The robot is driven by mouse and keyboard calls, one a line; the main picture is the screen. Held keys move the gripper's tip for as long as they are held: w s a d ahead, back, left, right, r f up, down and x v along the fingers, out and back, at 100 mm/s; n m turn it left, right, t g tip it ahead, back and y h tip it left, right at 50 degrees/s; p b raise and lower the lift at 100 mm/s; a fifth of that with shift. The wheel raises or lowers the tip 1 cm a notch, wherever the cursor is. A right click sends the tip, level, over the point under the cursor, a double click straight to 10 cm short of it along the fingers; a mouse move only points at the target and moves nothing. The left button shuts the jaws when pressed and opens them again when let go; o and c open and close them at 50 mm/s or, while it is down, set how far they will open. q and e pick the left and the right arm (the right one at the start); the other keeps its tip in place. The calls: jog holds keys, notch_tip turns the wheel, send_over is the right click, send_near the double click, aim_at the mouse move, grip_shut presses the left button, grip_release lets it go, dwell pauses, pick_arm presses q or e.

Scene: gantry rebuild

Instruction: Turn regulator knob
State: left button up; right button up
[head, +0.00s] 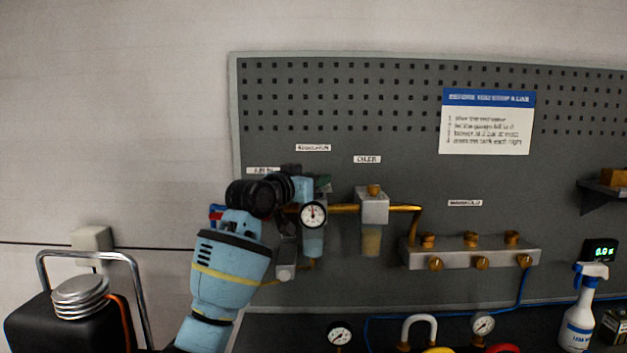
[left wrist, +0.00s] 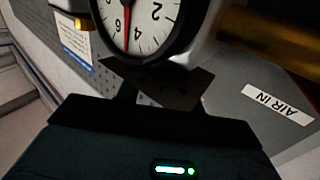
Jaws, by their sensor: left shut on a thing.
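The regulator sits under its label (head: 313,147) on the pegboard, with a round white gauge (head: 313,214) on its front. The gauge also shows upside down in the left wrist view (left wrist: 145,22), its red needle near the dial's middle line. My left gripper (head: 318,184) is at the regulator's top, just above the gauge, and is shut on the regulator knob. The knob itself is mostly hidden by the gripper. In the left wrist view the dark fingers (left wrist: 160,88) reach in just below the gauge. My right gripper is in neither view.
A brass pipe links the regulator to the oiler (head: 374,207) and on to the manifold (head: 475,257). A spray bottle (head: 580,310) and loose gauges stand on the bench.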

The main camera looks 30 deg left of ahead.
pick_arm(q)
jog(key=shift+f+m+g+h+b, duration=0.15)
jog(key=shift+m+g+h+b, duration=0.3)
jog(key=shift+m+h, duration=1.45)
jog(key=shift+g+h, duration=0.25)
jog(key=shift+h, duration=0.75)
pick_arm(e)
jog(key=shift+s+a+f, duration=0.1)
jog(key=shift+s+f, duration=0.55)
pick_arm(q)
jog(key=shift+h, duration=0.3)
jog(key=o, duration=1)
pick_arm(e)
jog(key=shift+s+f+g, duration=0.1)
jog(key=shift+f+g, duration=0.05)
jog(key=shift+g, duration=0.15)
pick_arm(q)
jog(key=shift+s, duration=0.1)
jog(key=shift+b+v, duration=0.5)
jog(key=shift+v, duration=3.35)
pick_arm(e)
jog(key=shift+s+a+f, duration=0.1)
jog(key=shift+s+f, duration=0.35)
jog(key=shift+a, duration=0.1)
